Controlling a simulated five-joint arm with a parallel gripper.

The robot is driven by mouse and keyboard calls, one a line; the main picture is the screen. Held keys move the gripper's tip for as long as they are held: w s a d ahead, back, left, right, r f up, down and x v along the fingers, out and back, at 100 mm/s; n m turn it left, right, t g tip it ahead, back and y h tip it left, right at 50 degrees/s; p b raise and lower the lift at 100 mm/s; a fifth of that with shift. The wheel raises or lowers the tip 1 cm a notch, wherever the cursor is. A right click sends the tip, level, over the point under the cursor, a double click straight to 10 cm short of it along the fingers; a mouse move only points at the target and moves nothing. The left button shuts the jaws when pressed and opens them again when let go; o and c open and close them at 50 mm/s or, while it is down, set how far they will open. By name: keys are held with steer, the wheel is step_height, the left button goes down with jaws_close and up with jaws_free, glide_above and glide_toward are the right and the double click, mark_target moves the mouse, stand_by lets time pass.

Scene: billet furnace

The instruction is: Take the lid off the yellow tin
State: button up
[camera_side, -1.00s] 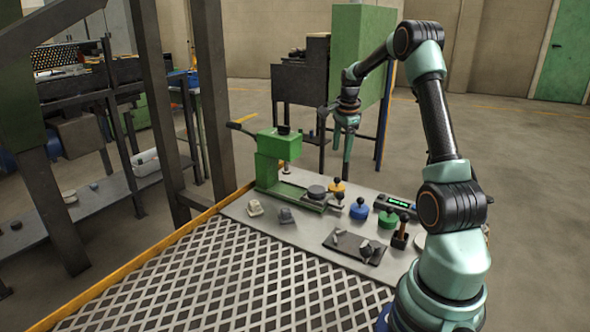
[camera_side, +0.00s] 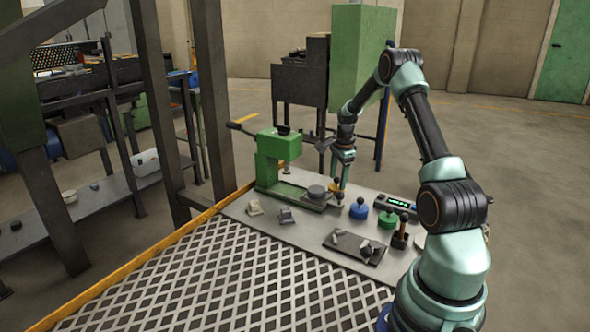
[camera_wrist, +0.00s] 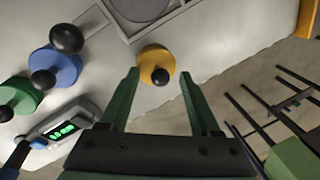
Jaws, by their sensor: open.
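The yellow tin (camera_wrist: 155,57) has a lid with a black ball knob (camera_wrist: 161,76). In the wrist view it lies between and beyond the tips of my open gripper (camera_wrist: 160,74). In the side view my gripper (camera_side: 341,180) is above the back of the bench at the tin, and its fingers hide most of the tin. I cannot tell whether the fingers touch the lid. Nothing shows held between the fingers.
A blue tin (camera_side: 359,209) and a green tin (camera_side: 388,218) with knobs stand close by, with a scale (camera_side: 397,205) behind them. A green press (camera_side: 275,160) stands left of my gripper. A dark tray (camera_side: 353,246) lies in front.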

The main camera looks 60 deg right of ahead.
jaws_close()
steer(key=shift+r, duration=0.1)
